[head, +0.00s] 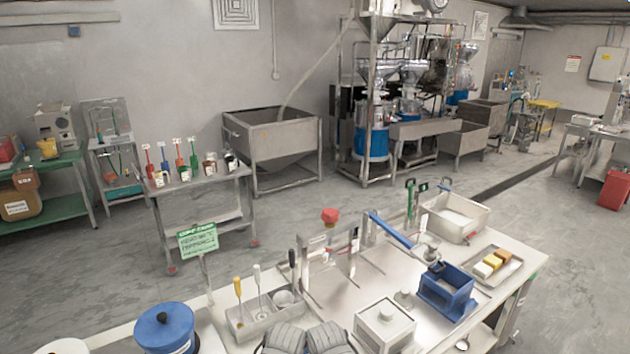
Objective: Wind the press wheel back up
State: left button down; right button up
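A small red knob or wheel (329,216) tops a metal frame (322,265) at the back of the near workbench; it is the likeliest press wheel, but its details are too small to tell. A blue bar (390,230) slants down to the right beside that frame. A blue box-shaped device (446,291) stands on the right part of the bench.
The near workbench (490,330) also holds a grey tool tray (250,325), a blue lidded pot (165,328), a pale box (384,325), a metal basin (455,217) and a tray with several blocks (493,265). A green sign (198,239) stands at the back left.

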aim_at(329, 215)
jog(key=l+u, duration=1)
jog(key=l, duration=0.2)
